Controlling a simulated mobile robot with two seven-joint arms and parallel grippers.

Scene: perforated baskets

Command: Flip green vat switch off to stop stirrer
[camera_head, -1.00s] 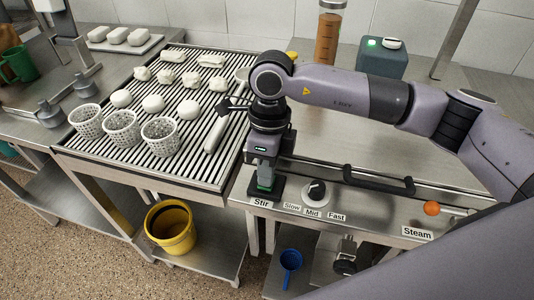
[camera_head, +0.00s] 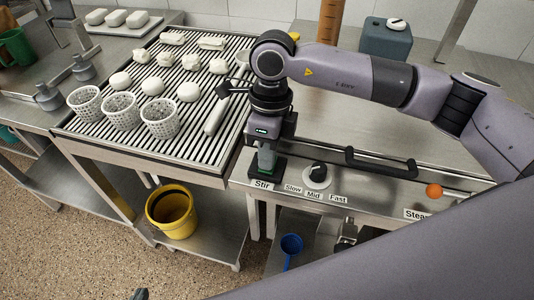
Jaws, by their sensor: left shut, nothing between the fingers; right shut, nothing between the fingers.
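The green vat switch (camera_head: 266,171) sits on a black base above the "Stir" label (camera_head: 261,184) on the steel front panel. Its upper part is largely hidden by my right gripper (camera_head: 267,160). That gripper points down at the switch with its fingers shut, empty, and appears to touch it or nearly so; the exact contact and lever position are hidden. The indicator on the grey-green box (camera_head: 386,42) at the back shows no green light. A small dark part of my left gripper (camera_head: 140,294) shows at the bottom edge; it is shut.
A speed knob (camera_head: 318,174) and black handle (camera_head: 381,162) are right of the switch. An orange ball knob (camera_head: 434,190) is further right. White perforated baskets (camera_head: 121,113) stand on the slatted rack (camera_head: 190,135) at left. A yellow bucket (camera_head: 172,212) is below.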

